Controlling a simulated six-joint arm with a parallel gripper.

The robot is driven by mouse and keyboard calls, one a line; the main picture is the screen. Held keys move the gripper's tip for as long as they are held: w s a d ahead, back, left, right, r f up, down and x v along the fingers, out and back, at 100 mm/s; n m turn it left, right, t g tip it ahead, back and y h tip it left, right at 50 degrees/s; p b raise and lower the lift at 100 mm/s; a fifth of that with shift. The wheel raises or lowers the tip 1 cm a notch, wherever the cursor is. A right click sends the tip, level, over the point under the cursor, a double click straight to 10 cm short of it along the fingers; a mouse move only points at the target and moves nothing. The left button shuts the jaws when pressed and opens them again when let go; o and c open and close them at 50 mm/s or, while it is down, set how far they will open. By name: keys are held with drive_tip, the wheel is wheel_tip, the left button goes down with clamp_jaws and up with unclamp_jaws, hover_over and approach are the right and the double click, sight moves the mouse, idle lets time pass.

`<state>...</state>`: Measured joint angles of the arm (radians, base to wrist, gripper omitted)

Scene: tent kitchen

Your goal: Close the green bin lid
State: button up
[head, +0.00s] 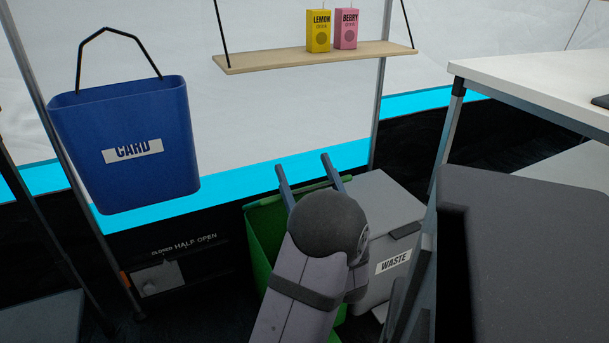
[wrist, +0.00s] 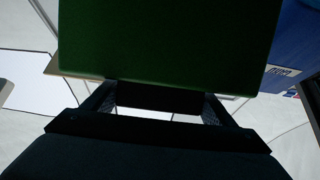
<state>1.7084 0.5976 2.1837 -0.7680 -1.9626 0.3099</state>
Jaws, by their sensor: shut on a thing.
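The green bin (head: 262,235) stands on the floor, largely covered by my arm in the head view. In the wrist view a broad green panel, the lid (wrist: 170,40), fills the upper middle, with a dark block like a handle (wrist: 158,97) at its near edge. My gripper (head: 308,172) is over the bin in the head view, its two fingers pointing up and away. In the wrist view my gripper (wrist: 157,106) has its fingers on either side of the dark block and is shut on it. The lid's angle and hinge are hidden.
A grey waste bin (head: 392,225) stands close to the right of the green bin. A blue card bin (head: 130,180) hangs at the left. A shelf (head: 280,60) with two cartons hangs above. A white table (head: 540,75) is at the right.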

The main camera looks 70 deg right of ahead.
drive_tip(key=shift+b+v, duration=0.55)
drive_tip(key=shift+v, duration=0.35)
drive_tip(key=shift+s+a+f+b, duration=0.35)
drive_tip(key=shift+s+f+b, duration=0.2)
drive_tip(key=shift+f+b, duration=0.3)
drive_tip(key=s+a+f+b, duration=0.3)
drive_tip(key=f+b, duration=0.3)
drive_tip(key=b, duration=0.4)
drive_tip(key=shift+a+f, duration=0.2)
drive_tip(key=shift+f, duration=0.15)
drive_tip(key=shift+s, duration=0.1)
drive_tip(key=shift+c, duration=0.2)
drive_tip(key=o, duration=1.5)
drive_tip(key=shift+o, duration=0.2)
